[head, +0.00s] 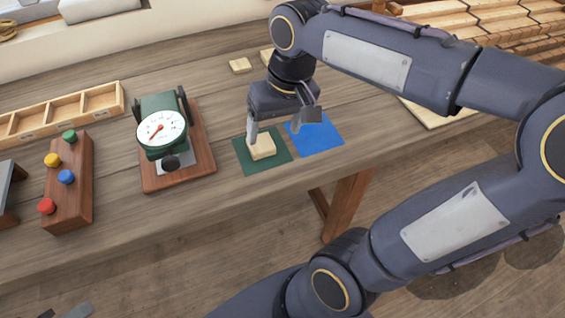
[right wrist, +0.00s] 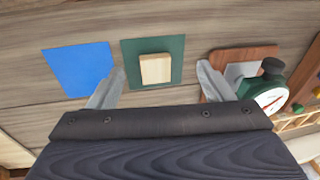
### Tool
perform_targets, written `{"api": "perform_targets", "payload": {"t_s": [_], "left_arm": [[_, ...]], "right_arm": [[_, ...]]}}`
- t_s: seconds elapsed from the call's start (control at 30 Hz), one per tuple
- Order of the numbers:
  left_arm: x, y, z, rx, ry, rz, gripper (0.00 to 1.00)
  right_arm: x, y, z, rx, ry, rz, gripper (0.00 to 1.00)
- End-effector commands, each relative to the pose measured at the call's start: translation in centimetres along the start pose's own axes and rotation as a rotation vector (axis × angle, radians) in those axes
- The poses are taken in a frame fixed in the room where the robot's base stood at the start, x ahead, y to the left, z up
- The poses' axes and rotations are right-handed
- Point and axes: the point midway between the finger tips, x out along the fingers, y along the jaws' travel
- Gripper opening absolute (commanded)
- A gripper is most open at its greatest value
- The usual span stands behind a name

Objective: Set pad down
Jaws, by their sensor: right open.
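The pad, a pale wooden block (head: 263,147), lies flat on the dark green square (head: 243,160) on the bench. My right gripper (head: 273,134) is above it, with one finger seen just left of the pad. In the right wrist view, the pad (right wrist: 156,69) lies on the green square (right wrist: 130,62) between the spread fingers of my right gripper (right wrist: 159,91), with a gap on both sides. The right gripper is open and empty. Grey tips at the lower left edge of the head view may be my left gripper (head: 62,312); they are mostly cut off.
A blue square (head: 322,138) lies right of the green one. A dial gauge (head: 161,129) on a wooden base (head: 197,165) stands to the left. Further left are a block with coloured knobs (head: 80,190) and a compartment tray (head: 85,103). A small block (head: 240,65) lies behind.

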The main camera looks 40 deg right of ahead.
Motion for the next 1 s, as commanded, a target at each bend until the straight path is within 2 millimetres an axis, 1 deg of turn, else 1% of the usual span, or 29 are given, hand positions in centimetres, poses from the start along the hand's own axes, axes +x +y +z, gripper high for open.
{"api": "perform_targets", "payload": {"t_s": [0.03, 0.1, 0.2, 0.33, 0.4, 0.53, 0.7, 0.8, 0.87, 1.0], "left_arm": [[0.0, 0.0, 0.0, 0.000, 0.000, 0.000, 0.36], [0.0, 0.0, 0.0, 0.000, 0.000, 0.000, 0.36], [0.0, 0.0, 0.0, 0.000, 0.000, 0.000, 0.36], [0.0, 0.0, 0.0, 0.000, 0.000, 0.000, 0.36], [0.0, 0.0, 0.0, 0.000, 0.000, 0.000, 0.36], [0.0, 0.0, 0.0, 0.000, 0.000, 0.000, 0.36], [0.0, 0.0, 0.0, 0.000, 0.000, 0.000, 0.36], [-0.7, 0.3, -0.3, 0.000, 0.000, 0.000, 0.36], [-0.4, 0.2, -0.2, 0.000, 0.001, 0.000, 0.36], [-0.4, 0.2, -0.2, 0.000, 0.000, 0.000, 0.36]], "right_arm": [[0.4, 0.3, 2.3, -0.005, 0.047, -0.046, 0.74], [1.3, 0.2, 4.8, -0.019, 0.111, -0.109, 0.74], [2.7, -0.1, 7.7, -0.031, 0.200, -0.180, 0.74], [4.3, -0.6, 9.9, -0.038, 0.285, -0.234, 0.74], [4.8, -0.8, 10.5, -0.038, 0.309, -0.249, 0.74], [5.1, -0.9, 10.8, -0.040, 0.323, -0.256, 0.74], [5.1, -0.9, 10.7, -0.040, 0.321, -0.255, 0.74], [4.3, -1.1, 10.6, -0.040, 0.321, -0.255, 0.74], [4.6, -1.0, 10.7, -0.040, 0.321, -0.255, 0.74], [4.6, -1.0, 10.7, -0.040, 0.320, -0.255, 0.74]]}}
